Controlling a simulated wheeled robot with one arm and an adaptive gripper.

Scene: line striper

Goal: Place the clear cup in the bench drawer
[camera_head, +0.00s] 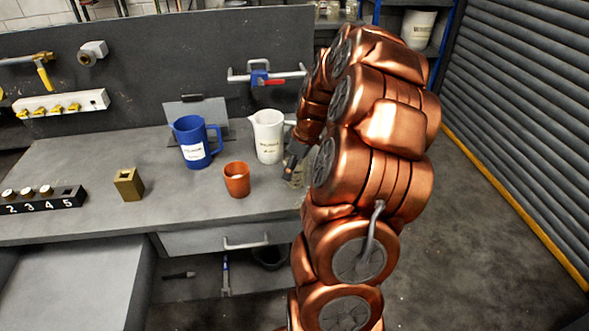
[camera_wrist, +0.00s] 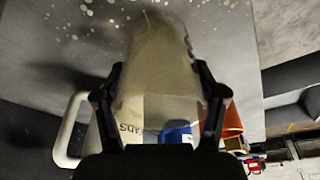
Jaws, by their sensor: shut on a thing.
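The clear cup (camera_wrist: 158,65) fills the middle of the wrist view, between the two fingers of my gripper (camera_wrist: 160,92). The gripper is shut on it. In the head view my gripper (camera_head: 293,160) is at the bench's right end, right of the white pitcher, partly hidden by my copper arm. The clear cup (camera_head: 297,178) shows there only faintly, low by the fingers; I cannot tell whether it touches the bench top. The bench drawer (camera_head: 195,242) is under the bench top, with a light bar handle. It looks shut, and its right end is near my arm.
A white pitcher (camera_head: 267,137), a blue mug (camera_head: 194,148) and an orange cup (camera_head: 237,180) stand close left of my gripper. A brass block (camera_head: 128,184) and a numbered black rack (camera_head: 40,201) are farther left. A dark bucket (camera_head: 270,257) is below the drawer.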

